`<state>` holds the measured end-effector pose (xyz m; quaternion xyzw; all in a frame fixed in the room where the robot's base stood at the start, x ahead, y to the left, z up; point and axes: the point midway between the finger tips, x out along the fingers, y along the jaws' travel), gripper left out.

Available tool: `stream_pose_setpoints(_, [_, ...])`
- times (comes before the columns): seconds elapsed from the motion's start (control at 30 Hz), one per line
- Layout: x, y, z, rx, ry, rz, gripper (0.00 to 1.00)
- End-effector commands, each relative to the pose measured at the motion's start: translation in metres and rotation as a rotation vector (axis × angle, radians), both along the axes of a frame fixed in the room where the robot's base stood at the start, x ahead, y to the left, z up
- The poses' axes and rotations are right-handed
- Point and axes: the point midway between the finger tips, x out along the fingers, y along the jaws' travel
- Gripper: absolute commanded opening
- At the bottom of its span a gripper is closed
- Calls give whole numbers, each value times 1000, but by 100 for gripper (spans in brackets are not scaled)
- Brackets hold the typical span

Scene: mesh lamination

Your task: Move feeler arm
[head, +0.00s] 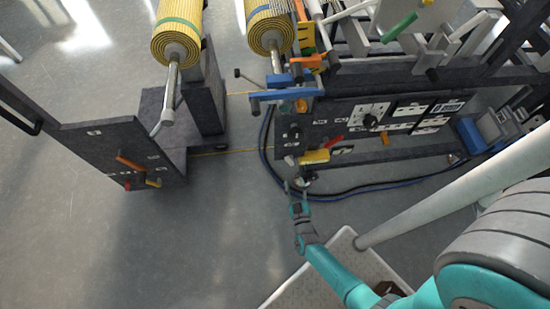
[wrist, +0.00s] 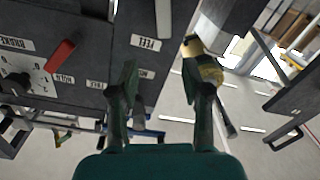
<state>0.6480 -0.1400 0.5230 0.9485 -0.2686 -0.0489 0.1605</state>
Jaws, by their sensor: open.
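My gripper (head: 298,196) is open and empty, just below the dark control panel (head: 340,118) in the head view. In the wrist view its two fingers (wrist: 165,85) stand apart in front of a dark panel with white labels. I cannot tell for sure which part is the feeler arm. A yellow piece with a metal rod (wrist: 205,66) lies behind and above the right fingertip, partly hidden by it. A pale rod (wrist: 163,18) stands above the gap between the fingers. In the head view a yellow block (head: 314,156) sits by the panel's lower edge, near my gripper.
A red handle (wrist: 60,56) is on the panel at left. Yellow mesh rolls (head: 178,40) stand at the back. A dark stand (head: 125,150) with an orange lever is at left. A dark cable (head: 266,150) loops on the floor. Open floor (head: 215,240) lies at lower left.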

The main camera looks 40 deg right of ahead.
Motion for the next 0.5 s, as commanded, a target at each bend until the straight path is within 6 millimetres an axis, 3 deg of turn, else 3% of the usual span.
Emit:
stream_pose_setpoints(0.37, [26, -21, -8, -27, 8, -44, 48])
stream_pose_setpoints(0.5, [45, -35, -7, -26, 7, -46, 48])
